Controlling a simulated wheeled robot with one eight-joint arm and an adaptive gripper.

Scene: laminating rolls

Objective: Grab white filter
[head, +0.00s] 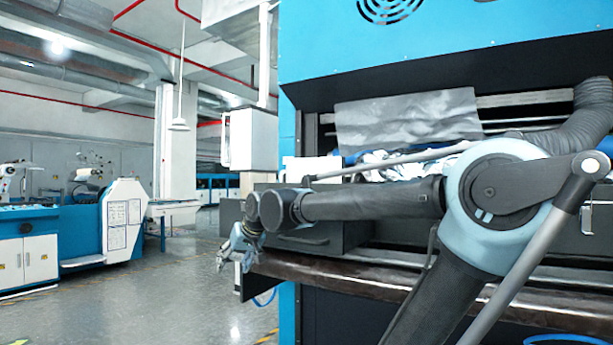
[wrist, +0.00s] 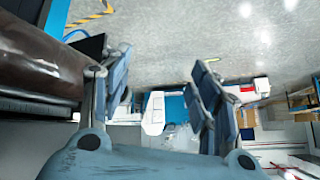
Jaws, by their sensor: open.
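I cannot pick out a white filter with certainty in either view. My gripper (head: 236,254) hangs at the left end of my outstretched arm in the head view, left of the blue and black machine's drawer front. In the wrist view my gripper (wrist: 161,76) shows two blue-grey fingers spread wide apart, with nothing between them but floor and distant equipment. It is open and empty. My arm hides part of the machine front.
The blue machine (head: 420,50) fills the right side. A dark brown roll (head: 345,277) runs along its front below my arm, and the roll (wrist: 40,58) is close left of my fingers in the wrist view. Grey floor (head: 190,285) is open at the left.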

